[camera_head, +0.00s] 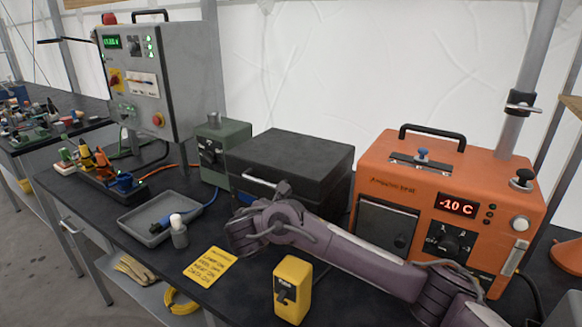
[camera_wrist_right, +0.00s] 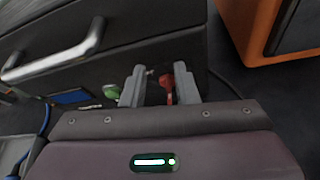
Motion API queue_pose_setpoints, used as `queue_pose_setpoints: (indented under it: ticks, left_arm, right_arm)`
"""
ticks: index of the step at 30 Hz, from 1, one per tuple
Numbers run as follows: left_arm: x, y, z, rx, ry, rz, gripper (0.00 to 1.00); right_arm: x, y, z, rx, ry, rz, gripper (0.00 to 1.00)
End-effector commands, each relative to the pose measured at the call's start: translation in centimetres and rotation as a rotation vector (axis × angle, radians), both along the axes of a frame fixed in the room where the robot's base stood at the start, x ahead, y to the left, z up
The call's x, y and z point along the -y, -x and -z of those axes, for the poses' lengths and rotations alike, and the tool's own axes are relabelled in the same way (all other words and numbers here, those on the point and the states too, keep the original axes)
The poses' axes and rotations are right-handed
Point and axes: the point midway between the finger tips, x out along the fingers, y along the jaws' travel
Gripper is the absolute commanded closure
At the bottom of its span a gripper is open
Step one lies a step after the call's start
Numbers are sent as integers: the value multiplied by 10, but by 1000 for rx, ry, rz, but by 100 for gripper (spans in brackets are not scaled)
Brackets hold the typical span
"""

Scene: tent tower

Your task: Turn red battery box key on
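A dark box (camera_head: 288,160) with a silver handle (camera_head: 258,181) stands mid-table. The right wrist view shows its dark front and silver handle (camera_wrist_right: 60,58) close up. A red key (camera_wrist_right: 169,86) sticks out low on that front, and a green key (camera_wrist_right: 110,91) is to its left. My right gripper (camera_wrist_right: 158,88) is open, with its fingers on either side of the red key. The key is nearer the right finger; I cannot tell whether they touch. In the head view my right gripper (camera_head: 284,189) is at the box front, and my arm hides the keys. My left gripper is not in view.
An orange unit (camera_head: 370,170) stands right of the box. A grey tray (camera_head: 135,225) and a small bottle (camera_head: 179,236) are to the left. A green box (camera_head: 235,133) stands behind.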

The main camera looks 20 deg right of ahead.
Motion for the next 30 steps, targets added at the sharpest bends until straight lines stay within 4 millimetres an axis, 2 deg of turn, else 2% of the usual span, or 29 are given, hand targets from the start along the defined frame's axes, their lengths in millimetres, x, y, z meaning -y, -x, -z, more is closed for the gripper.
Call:
queue_pose_setpoints:
  ticks: [1, 12, 18, 24, 30]
  left_arm:
    - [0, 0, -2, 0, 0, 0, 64]
    - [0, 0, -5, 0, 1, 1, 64]
    - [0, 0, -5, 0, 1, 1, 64]
    - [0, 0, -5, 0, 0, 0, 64]
    - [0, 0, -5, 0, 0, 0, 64]
  right_arm:
    - [-1, 0, -15, 3, -5, -1, 73]
    - [-1, 0, -106, 4, -4, -1, 73]
    - [-1, 0, -142, 3, -2, -1, 73]
    - [0, 0, -158, 0, 0, 0, 73]
    - [0, 0, -160, 0, 0, 0, 73]
